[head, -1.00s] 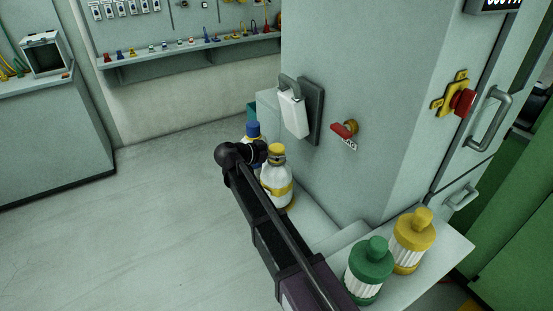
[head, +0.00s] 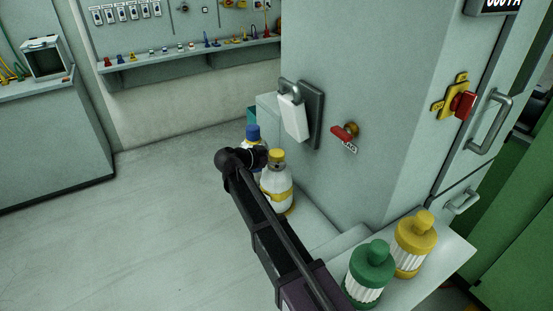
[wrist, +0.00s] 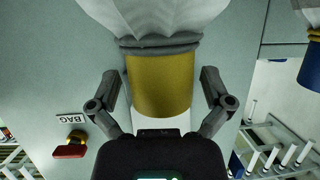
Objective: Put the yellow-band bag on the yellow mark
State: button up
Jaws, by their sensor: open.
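The yellow-band bag (head: 275,183) stands upright on a low ledge beside the cabinet in the head view. It is white, with a yellow cap and a yellow band low on its body. In the wrist view its white body (wrist: 155,18) is at the top and its yellow neck (wrist: 160,85) is between my fingers. My gripper (wrist: 160,78) is open, with one finger on each side of the neck; I see no clear contact. In the head view my gripper (head: 262,156) is beside the bag's top, partly hidden by my wrist. I cannot make out a yellow mark.
A blue-capped bag (head: 253,132) stands just behind, partly hidden by my arm. A green bottle (head: 370,270) and a yellow bottle (head: 413,245) stand on the near ledge. A red handle (head: 345,133) and a white padlock (head: 293,115) stick out from the cabinet. The left floor is clear.

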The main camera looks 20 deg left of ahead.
jog(key=shift+r, duration=0.2)
jog(key=p+v, duration=0.4)
jog(key=v, duration=0.8)
jog(key=shift+p, duration=0.35)
jog(key=shift+f, duration=0.1)
dwell(1.1)
